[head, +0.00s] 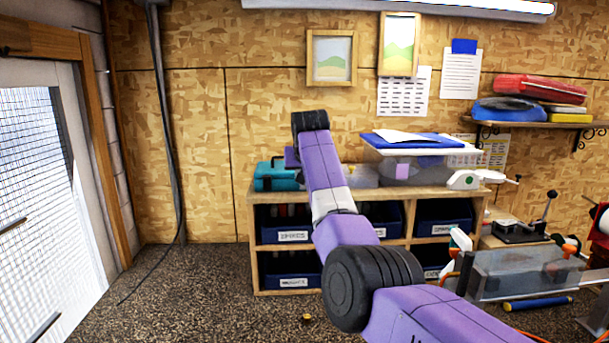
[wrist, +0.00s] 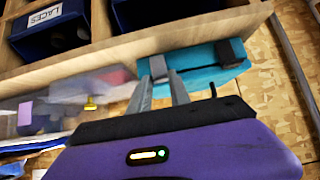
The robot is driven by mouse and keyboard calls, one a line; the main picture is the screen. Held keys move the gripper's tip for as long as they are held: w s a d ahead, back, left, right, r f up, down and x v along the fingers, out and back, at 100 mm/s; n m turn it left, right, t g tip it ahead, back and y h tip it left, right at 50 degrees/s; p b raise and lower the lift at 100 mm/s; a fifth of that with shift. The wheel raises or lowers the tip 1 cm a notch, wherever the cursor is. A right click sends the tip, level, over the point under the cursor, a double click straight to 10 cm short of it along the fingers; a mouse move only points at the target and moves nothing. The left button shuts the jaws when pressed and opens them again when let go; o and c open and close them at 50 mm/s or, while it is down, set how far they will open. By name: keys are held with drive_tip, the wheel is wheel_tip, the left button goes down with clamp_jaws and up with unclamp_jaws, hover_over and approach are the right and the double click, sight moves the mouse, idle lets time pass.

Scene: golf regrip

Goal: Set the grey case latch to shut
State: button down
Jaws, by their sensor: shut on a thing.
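The teal case (head: 277,180) stands on top of the wooden shelf unit, partly hidden behind my arm in the head view. In the wrist view the teal case (wrist: 203,80) appears tilted, with a grey latch (wrist: 158,65) on its front and a second dark grey latch (wrist: 228,51) further right. My gripper (wrist: 160,77) reaches the front of the case, its two fingers on either side of the first latch and shut on it. Whether that latch is up or down is hard to tell. The fingers are hidden in the head view.
A clear plastic box (wrist: 60,105) with a yellow clasp is beside the case. Below the shelf top (head: 400,191) are labelled blue bins (head: 287,222). A wall (head: 200,110) is close behind. Speckled floor (head: 215,290) lies open at the left.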

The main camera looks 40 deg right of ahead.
drive_tip(key=c, duration=1.2)
unclamp_jaws()
drive_tip(key=b+v, duration=0.3)
drive_tip(key=v, duration=0.4)
drive_tip(key=shift+s+r, duration=0.25)
drive_tip(key=shift+a, duration=0.1)
